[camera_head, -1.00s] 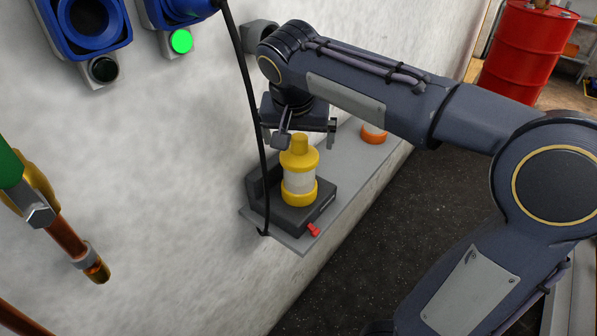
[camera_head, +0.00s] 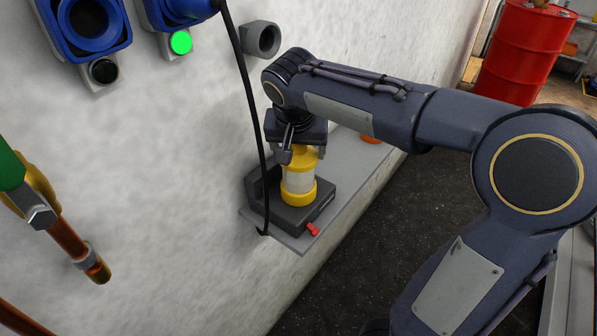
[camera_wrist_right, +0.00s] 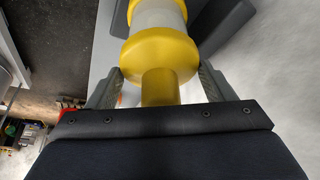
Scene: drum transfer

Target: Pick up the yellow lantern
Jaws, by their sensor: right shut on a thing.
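The yellow lantern (camera_head: 299,184) has yellow ends and a pale middle band. It stands upright on a dark base (camera_head: 318,203) on a grey wall shelf. My right gripper (camera_head: 303,153) is over its top from above, shut on the lantern. In the right wrist view the lantern (camera_wrist_right: 158,55) lies between the two fingers of my right gripper (camera_wrist_right: 158,80), which are at either side of its yellow cap. The lantern's top is partly hidden by the gripper in the head view. My left gripper is not in view.
The grey shelf (camera_head: 350,165) runs along the wall, with an orange thing (camera_head: 371,139) farther back, mostly behind my arm. A black cable (camera_head: 252,110) hangs just left of the gripper. A red lever (camera_head: 313,230) sticks out of the base. A red drum (camera_head: 524,55) stands far right.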

